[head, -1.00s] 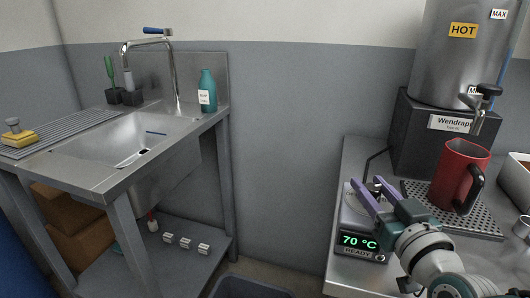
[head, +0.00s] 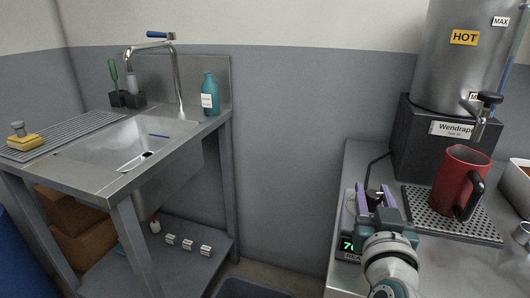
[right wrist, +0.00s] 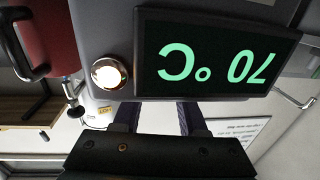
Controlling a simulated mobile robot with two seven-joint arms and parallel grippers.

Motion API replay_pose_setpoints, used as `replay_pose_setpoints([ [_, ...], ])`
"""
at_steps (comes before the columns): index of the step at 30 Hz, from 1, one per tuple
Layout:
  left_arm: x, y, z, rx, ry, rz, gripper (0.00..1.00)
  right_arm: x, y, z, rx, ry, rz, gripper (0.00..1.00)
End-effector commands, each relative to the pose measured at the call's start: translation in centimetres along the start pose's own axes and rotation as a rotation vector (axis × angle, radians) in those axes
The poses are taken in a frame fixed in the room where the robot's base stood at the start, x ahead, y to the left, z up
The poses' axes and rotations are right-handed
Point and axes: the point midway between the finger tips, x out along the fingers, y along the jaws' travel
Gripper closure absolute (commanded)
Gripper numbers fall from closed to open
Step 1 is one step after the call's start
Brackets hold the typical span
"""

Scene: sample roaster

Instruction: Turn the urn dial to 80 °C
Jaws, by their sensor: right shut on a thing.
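The urn (head: 445,65) is a tall steel cylinder with a HOT label, standing on a dark base at the right. Its control box (head: 348,222) sits on the steel counter, joined by a cable. The dark dial (head: 374,196) is on top of the box, partly hidden by my gripper. My right gripper (head: 375,191) has its purple fingers on either side of the dial, shut on it. In the right wrist view the display (right wrist: 218,55) reads 70 °C upside down, beside a lit round lamp (right wrist: 109,73); the dial is hidden there. My left gripper is out of view.
A red mug (head: 459,180) stands on the drip tray (head: 480,229) below the urn's tap (head: 487,104), right of my gripper. A white container (head: 518,185) is at the right edge. The sink (head: 125,145) is at the left, across a gap.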

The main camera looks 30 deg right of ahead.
Motion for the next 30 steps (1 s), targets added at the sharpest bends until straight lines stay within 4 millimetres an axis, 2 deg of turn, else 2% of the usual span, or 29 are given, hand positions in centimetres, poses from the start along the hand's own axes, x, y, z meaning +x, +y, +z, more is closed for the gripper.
replay_pose_setpoints([
  [3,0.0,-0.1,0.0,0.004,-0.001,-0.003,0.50,0.0,0.0,0.0,0.001,0.001,0.000,1.00],
  [4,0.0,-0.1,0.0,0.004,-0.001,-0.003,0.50,0.0,0.0,0.0,0.001,0.001,0.000,0.55],
  [11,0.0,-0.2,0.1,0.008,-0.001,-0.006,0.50,0.0,0.0,0.0,0.001,0.001,0.000,0.30],
  [18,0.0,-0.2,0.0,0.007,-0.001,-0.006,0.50,0.0,0.0,0.0,0.001,0.000,-0.001,0.29],
  [21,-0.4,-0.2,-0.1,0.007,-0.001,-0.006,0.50,-0.6,0.0,-0.1,0.001,-0.002,-0.001,0.29],
  [23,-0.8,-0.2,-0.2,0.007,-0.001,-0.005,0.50,-1.4,0.0,-0.2,0.000,-0.003,0.000,0.29],
  [30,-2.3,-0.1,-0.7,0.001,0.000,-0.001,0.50,-6.3,0.0,-0.2,0.001,-0.005,-0.001,0.29],
])
